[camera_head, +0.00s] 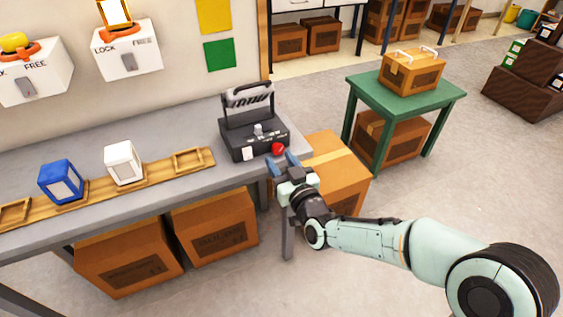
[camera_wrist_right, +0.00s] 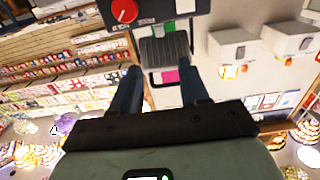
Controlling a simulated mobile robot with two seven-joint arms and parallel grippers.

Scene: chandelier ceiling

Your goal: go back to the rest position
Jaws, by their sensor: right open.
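My right gripper (camera_head: 283,164) is at the right end of the grey workbench (camera_head: 221,98), close to the red knob (camera_head: 278,149) of a black control box (camera_head: 256,137). Its two blue fingers are apart with nothing between them, and they also show in the right wrist view (camera_wrist_right: 158,92). That view shows the red knob (camera_wrist_right: 124,10) at the top, beyond the fingers. In the head view I cannot tell whether a fingertip touches the knob. My left gripper is not in view.
A blue block (camera_head: 61,182) and a white block (camera_head: 123,163) sit on a wooden rail (camera_head: 88,189) on the bench. Cardboard boxes (camera_head: 335,172) stand below and beside it. A green table (camera_head: 407,101) with a carton (camera_head: 412,72) stands behind.

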